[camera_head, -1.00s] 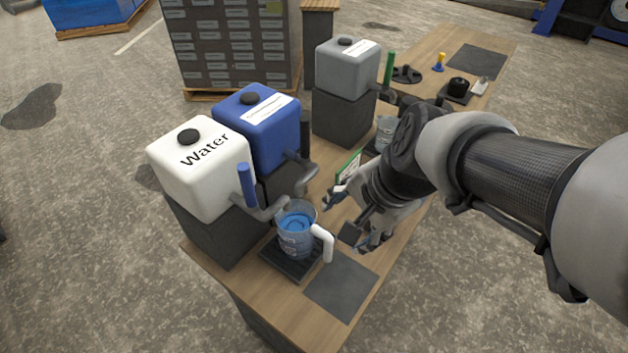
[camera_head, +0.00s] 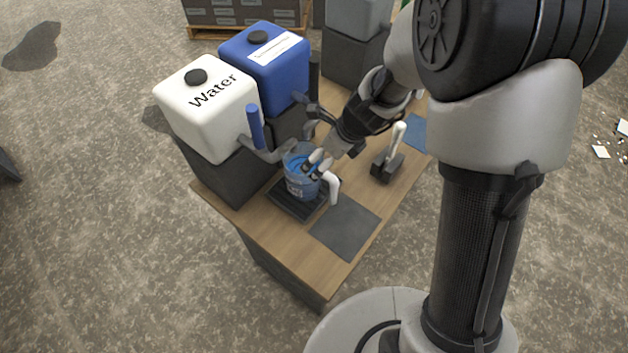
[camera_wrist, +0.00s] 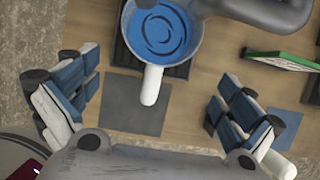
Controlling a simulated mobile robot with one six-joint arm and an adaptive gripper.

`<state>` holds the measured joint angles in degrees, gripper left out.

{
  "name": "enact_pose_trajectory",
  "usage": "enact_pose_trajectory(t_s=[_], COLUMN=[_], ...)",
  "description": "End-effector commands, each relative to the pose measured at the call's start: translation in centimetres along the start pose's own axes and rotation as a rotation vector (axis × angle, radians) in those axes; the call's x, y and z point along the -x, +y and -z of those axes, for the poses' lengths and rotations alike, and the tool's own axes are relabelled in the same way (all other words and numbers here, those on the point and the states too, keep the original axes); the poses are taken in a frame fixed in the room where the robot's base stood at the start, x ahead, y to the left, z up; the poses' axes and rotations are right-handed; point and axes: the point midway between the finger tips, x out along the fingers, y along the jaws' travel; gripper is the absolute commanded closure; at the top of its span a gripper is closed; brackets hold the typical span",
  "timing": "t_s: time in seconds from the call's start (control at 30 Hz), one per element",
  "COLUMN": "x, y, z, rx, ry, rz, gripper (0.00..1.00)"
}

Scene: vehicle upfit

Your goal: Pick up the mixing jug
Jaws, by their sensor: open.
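The mixing jug (camera_head: 300,180) is a clear jug with blue liquid and a white handle. It stands upright on a dark drip tray (camera_head: 291,206) under the spout of the white water tank. In the wrist view the jug (camera_wrist: 161,38) is at the top centre, and its white handle (camera_wrist: 151,86) points down between the fingers. My gripper (camera_wrist: 158,95) is open, with one blue-padded finger on each side of the handle and apart from it. In the head view my gripper (camera_head: 322,165) is above and beside the jug, partly covering it.
The white water tank (camera_head: 207,107) and a blue tank (camera_head: 268,70) stand behind the jug on dark stands. A dark mat (camera_head: 345,228) lies bare in front. A tool with a white handle (camera_head: 397,139) stands right of the jug. A green-edged card (camera_wrist: 283,60) lies in the wrist view.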

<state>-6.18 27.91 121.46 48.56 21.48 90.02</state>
Motion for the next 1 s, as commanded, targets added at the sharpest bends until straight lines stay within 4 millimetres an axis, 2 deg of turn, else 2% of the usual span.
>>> enact_pose_trajectory(t_s=[0.03,0.1,0.43,0.7,1.0], x=[-1.4,-2.3,-4.3,-8.3,-8.5], y=[0.0,0.0,0.1,0.4,0.4], z=[0.1,0.1,0.0,0.1,-0.1], rx=[0.002,0.001,0.004,0.002,0.003], ry=[0.001,0.000,0.000,0.000,-0.001], rz=[-0.001,0.000,0.000,-0.001,0.001], gripper=[0.00,0.00,0.00,0.00,0.02])
